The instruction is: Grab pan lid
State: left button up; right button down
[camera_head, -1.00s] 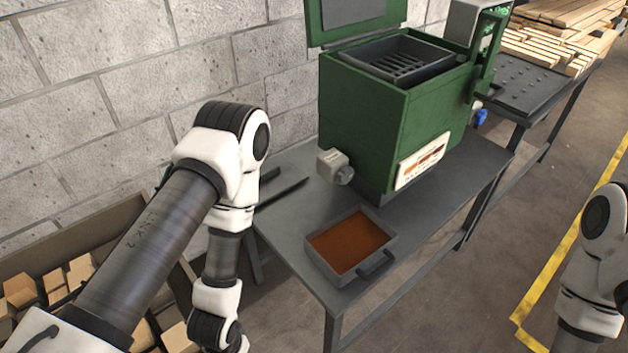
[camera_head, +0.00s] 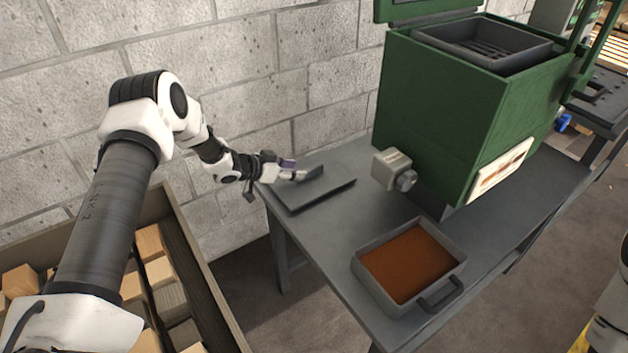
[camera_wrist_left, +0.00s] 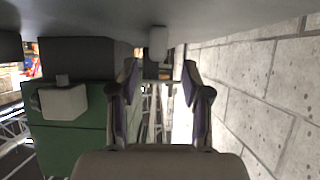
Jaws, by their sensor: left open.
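The pan lid (camera_head: 322,189) is a flat dark grey plate with a raised handle. It lies on the near left end of the grey table, left of the green machine. My left gripper (camera_head: 292,172) is at the lid's left side, close to the handle, with its fingers pointing toward it. In the left wrist view my left gripper (camera_wrist_left: 160,80) is open, and a small grey block that looks like the handle shows beyond and between the fingertips. I cannot tell whether they touch. My right gripper is out of view; only part of that arm shows at the lower right.
A grey pan (camera_head: 365,283) of brown-orange material sits at the table's front. The green machine (camera_head: 445,115) with a grey knob box (camera_head: 391,168) stands behind it. A block wall (camera_head: 250,60) runs close behind my left arm. A bin (camera_head: 205,275) of wooden blocks is at lower left.

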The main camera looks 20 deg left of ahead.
aim_at(309, 169)
pick_arm(q)
jog(key=x, duration=0.6)
jog(key=shift+s+d+r, duration=0.1)
jog(key=shift+d, duration=0.1)
jog(key=shift+s+r, duration=0.1)
jog(key=shift+s, duration=0.05)
jog(key=shift+c, duration=1)
grip_shut()
